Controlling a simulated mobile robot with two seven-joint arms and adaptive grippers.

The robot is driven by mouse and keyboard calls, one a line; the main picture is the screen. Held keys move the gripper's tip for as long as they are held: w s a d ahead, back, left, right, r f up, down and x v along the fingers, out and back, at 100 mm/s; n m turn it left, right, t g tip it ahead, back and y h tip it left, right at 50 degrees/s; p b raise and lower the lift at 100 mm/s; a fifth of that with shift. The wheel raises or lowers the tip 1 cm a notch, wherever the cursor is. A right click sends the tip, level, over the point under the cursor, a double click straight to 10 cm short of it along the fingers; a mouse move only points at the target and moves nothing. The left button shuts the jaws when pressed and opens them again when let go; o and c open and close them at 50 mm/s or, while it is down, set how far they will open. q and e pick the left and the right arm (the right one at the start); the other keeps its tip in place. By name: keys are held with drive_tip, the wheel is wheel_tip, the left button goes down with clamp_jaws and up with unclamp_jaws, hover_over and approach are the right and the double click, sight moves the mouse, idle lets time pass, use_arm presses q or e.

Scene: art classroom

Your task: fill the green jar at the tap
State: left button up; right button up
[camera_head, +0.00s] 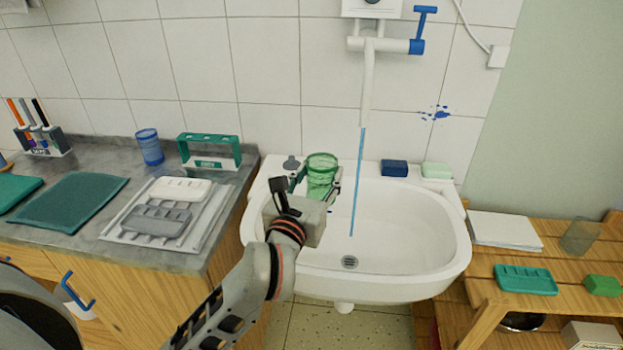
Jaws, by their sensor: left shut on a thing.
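The green jar (321,172) is see-through and stands roughly upright over the left rim of the white sink. My left gripper (318,185) is shut on the green jar, with its fingers on either side. The tap (368,75) on the wall has a blue handle (420,30) at its right, and a thin blue stream of water (357,185) falls from its spout into the sink (430,262). The jar is to the left of the stream and apart from it. Whether the jar holds water I cannot tell. My right gripper is not in view.
A blue tumbler (150,147) and a green rack (210,151) stand on the grey counter at left. A blue sponge (394,168) and a pale green soap (436,170) lie on the sink's back rim. A wooden shelf (480,262) stands at right. The sink bowl is clear.

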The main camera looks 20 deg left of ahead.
use_arm(q)
drive_tip(key=w, duration=0.1)
drive_tip(key=w+d, duration=0.1)
drive_tip(key=shift+w+d, duration=0.1)
drive_tip(key=shift+w, duration=0.3)
drive_tip(key=shift+w+d+b, duration=0.2)
drive_tip(key=shift+w+d, duration=0.05)
drive_tip(key=shift+w, duration=0.35)
drive_tip(key=shift+w+d+b, duration=0.15)
drive_tip(key=shift+w+d, duration=0.1)
drive_tip(key=shift+w, duration=0.3)
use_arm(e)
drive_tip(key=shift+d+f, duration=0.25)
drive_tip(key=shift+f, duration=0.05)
use_arm(q)
drive_tip(key=shift+w, duration=0.1)
